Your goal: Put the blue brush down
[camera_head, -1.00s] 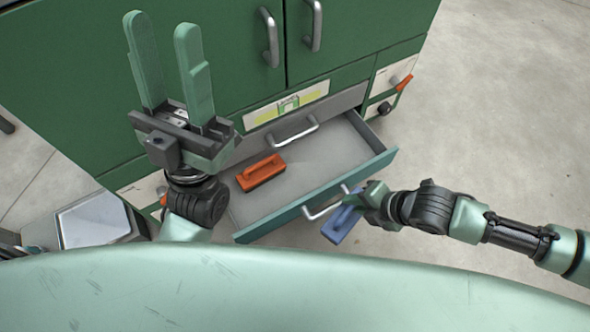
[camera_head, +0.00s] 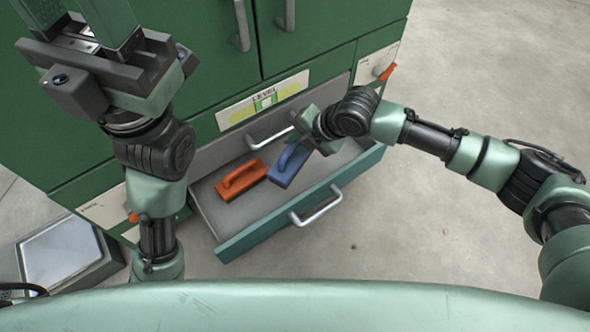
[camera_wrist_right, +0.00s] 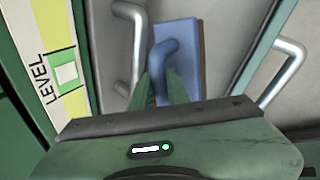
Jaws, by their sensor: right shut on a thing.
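The blue brush (camera_head: 287,165) is at the open drawer (camera_head: 262,232), just right of an orange brush (camera_head: 241,180) that lies in the drawer. My right gripper (camera_head: 306,143) is shut on the blue brush's handle. The blue brush also shows in the right wrist view (camera_wrist_right: 180,60), with its handle between the fingers (camera_wrist_right: 170,88). Whether its underside touches the drawer floor I cannot tell. My left gripper (camera_head: 80,35) is raised at the upper left, its fingers apart and empty, their tips cut off by the frame.
The green cabinet (camera_head: 150,120) stands behind the drawer, with a "LEVEL" label (camera_head: 262,100) above it. The drawer's front handle (camera_head: 316,208) sticks out toward me. A grey box (camera_head: 62,252) stands at the lower left. Floor at the right is clear.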

